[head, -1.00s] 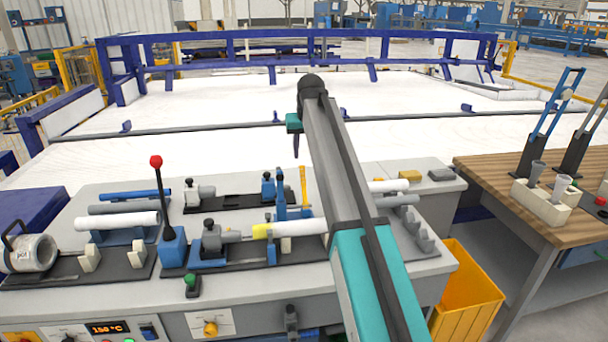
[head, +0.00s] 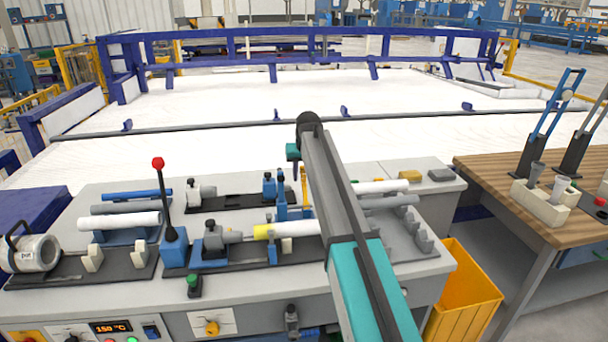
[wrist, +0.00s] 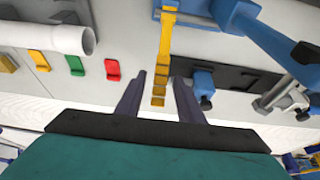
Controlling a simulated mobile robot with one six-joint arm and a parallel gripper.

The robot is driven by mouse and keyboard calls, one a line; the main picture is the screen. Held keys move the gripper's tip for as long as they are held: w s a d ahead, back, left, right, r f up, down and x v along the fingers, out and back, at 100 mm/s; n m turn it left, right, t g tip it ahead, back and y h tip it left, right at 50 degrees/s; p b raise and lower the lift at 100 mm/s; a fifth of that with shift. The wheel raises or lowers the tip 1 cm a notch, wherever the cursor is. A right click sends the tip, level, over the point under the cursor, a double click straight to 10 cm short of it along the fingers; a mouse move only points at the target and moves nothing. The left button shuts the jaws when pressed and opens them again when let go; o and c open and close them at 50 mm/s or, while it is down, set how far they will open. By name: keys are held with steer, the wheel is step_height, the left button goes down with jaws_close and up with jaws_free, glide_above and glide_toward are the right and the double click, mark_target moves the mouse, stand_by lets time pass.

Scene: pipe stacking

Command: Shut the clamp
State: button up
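The clamp (head: 282,208) is a blue fixture in the middle of the bench, with a yellow handle (head: 304,187) standing up beside it. In the wrist view the yellow handle (wrist: 165,45) runs down the picture toward the space between my fingers. My gripper (wrist: 159,79) is open, one dark finger on each side of the handle's end, with no clear contact. In the head view my gripper (head: 295,176) hangs just above and beyond the handle; only one finger shows clearly. A white pipe with a yellow end (head: 290,229) lies in front of the clamp, partly behind my arm.
A red-knobbed lever (head: 164,200) stands left of the clamp. Grey holders with black knobs (head: 214,236) and loose pipes (head: 120,221) crowd the bench. A yellow bin (head: 465,292) and a wooden table (head: 500,185) are at right. The white floor beyond is clear.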

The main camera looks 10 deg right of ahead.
steer(key=shift+w+f, duration=0.1)
steer(key=shift+f, duration=0.1)
jaws_close()
steer(key=shift+a, duration=0.1)
